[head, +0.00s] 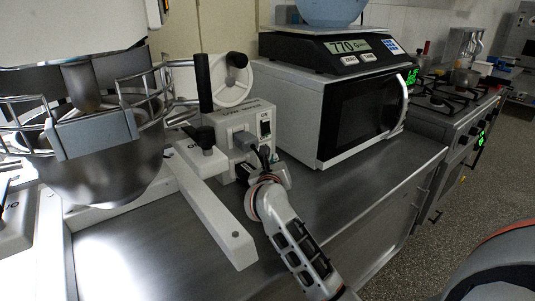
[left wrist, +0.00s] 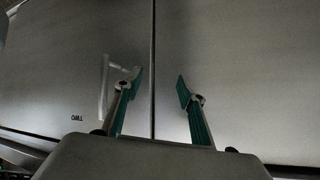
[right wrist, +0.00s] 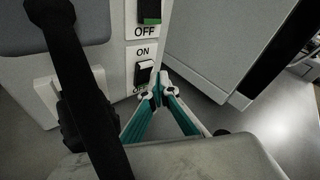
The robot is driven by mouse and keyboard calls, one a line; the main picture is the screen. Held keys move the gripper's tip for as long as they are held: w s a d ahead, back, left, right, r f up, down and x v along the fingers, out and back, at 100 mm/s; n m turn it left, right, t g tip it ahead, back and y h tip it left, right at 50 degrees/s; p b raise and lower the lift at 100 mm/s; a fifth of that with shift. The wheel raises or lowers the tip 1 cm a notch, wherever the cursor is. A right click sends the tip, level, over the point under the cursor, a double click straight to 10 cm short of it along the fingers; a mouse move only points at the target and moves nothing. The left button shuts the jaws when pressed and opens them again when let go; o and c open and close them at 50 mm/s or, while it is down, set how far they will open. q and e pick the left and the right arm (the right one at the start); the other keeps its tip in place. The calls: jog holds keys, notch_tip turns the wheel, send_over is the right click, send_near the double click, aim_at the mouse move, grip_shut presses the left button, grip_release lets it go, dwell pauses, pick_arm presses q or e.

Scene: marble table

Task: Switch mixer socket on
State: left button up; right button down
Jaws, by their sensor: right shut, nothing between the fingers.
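A white socket box (head: 222,122) stands on the steel counter beside the mixer (head: 100,170), with a grey plug (head: 243,141) in its front and a switch (head: 265,128) on its right. The right wrist view shows the box face up close. A rocker switch (right wrist: 145,73) sits between ON and OFF labels; another switch (right wrist: 150,11) with a green part is cut off above it. My right gripper (right wrist: 160,92) is shut and empty, its tips close to the lower rocker's bottom right; contact is unclear. My left gripper (left wrist: 158,86) is open and empty before a grey metal surface.
A white microwave (head: 330,110) with a scale (head: 335,50) on top stands right of the box. A white lever-like arm (head: 215,205) of the equipment reaches forward left of my right gripper. A stove (head: 450,105) is farther right. The front counter is mostly bare.

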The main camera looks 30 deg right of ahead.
pick_arm(q)
jog(key=shift+w, duration=0.1)
dwell(0.3)
jog(key=shift+w+r, duration=0.2)
jog(key=shift+w, duration=0.1)
pick_arm(e)
jog(key=shift+w, duration=0.1)
jog(key=shift+w, duration=0.35)
pick_arm(q)
jog(key=shift+s+f, duration=0.2)
jog(key=shift+s, duration=0.25)
jog(key=shift+w+d+r, duration=0.1)
jog(key=shift+w+r, duration=0.15)
jog(key=shift+w, duration=0.2)
pick_arm(e)
jog(key=shift+w, duration=0.35)
pick_arm(q)
jog(key=shift+s, duration=0.1)
